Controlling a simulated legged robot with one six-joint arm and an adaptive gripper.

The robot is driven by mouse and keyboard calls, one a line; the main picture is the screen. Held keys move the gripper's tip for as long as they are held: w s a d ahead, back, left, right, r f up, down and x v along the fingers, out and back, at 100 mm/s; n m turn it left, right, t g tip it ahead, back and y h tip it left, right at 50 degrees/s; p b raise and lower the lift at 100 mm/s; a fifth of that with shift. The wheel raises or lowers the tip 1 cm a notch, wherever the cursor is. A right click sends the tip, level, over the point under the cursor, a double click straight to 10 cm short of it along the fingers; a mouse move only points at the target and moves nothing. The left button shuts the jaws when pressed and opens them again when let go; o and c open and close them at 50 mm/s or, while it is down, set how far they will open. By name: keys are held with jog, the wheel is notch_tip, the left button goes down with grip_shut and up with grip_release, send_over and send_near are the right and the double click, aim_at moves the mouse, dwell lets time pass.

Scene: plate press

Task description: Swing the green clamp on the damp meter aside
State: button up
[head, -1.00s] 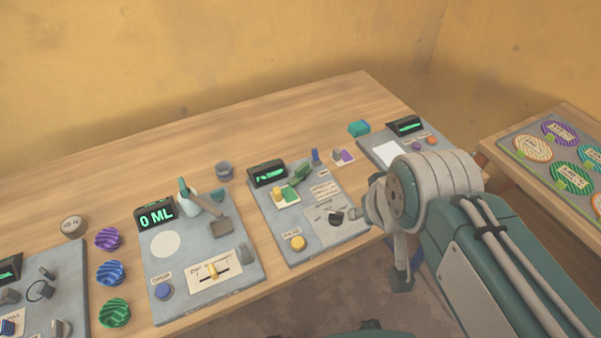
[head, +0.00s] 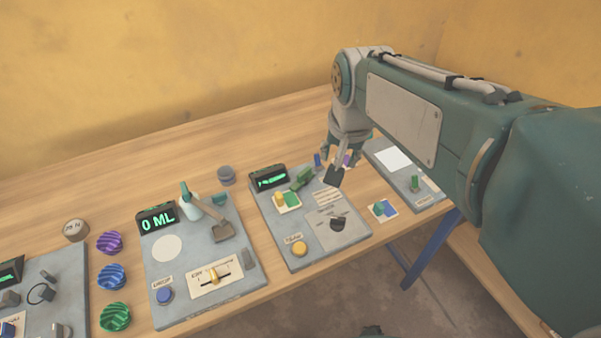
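The damp meter appears to be the grey panel (head: 290,240) in the middle of the table, with a dark display (head: 268,179) whose green text is too small to read. The green clamp (head: 301,180) lies at its upper part, right of the display, over or beside a pale pad with yellow and green pieces (head: 287,200). My gripper (head: 335,167) points down near the panel's upper right, right of the clamp and apart from it in the picture. Its dark fingers look spread, with nothing seen between them. Its height above the panel is hard to judge.
The panel also bears a yellow button (head: 299,249) and a dark knob (head: 338,224). A colored card (head: 383,210) lies right, before another panel (head: 405,185). Bare table (head: 150,160) runs along the back.

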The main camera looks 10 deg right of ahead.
jog(key=w+a+f+m+g, duration=0.15)
jog(key=w+f, duration=0.25)
jog(key=w, duration=0.4)
jog(key=m+g, duration=0.2)
jog(key=m, duration=0.2)
send_over(301, 173)
notch_tip(301, 173, down, 6)
jog(key=shift+a+f+t, duration=0.1)
jog(key=shift+f+t, duration=0.15)
jog(key=shift+f, duration=0.05)
notch_tip(301, 173, down, 11)
jog(key=shift+r, duration=0.2)
grip_shut()
